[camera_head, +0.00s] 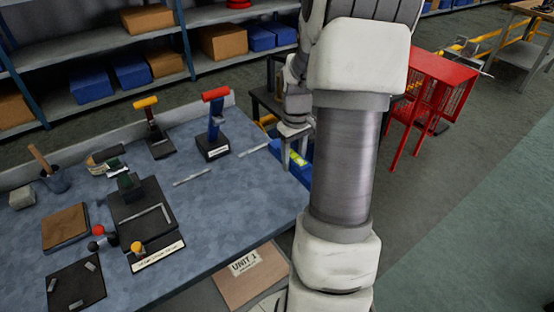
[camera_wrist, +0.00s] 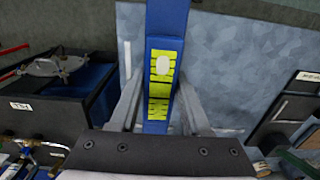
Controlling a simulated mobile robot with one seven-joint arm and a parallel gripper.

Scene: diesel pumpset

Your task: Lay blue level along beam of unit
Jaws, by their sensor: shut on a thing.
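The blue level, with yellow-green panels, stands out between my fingers in the wrist view (camera_wrist: 167,25). In the head view part of it shows low beside the table's right edge (camera_head: 303,175). My gripper (camera_wrist: 160,92) is shut on the level, with one grey finger at each side. In the head view my gripper (camera_head: 294,140) is partly hidden by my arm. A dark machine with a blue part (camera_wrist: 60,85) lies left of the level in the wrist view, and the level appears apart from it. I cannot make out the unit's beam.
A blue-grey workbench (camera_head: 215,225) holds several tools, dark trays and red- and yellow-topped stands. A "UNIT 1" board (camera_head: 250,272) lies below its front edge. A red cart (camera_head: 430,90) stands right of my arm. Shelves line the back.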

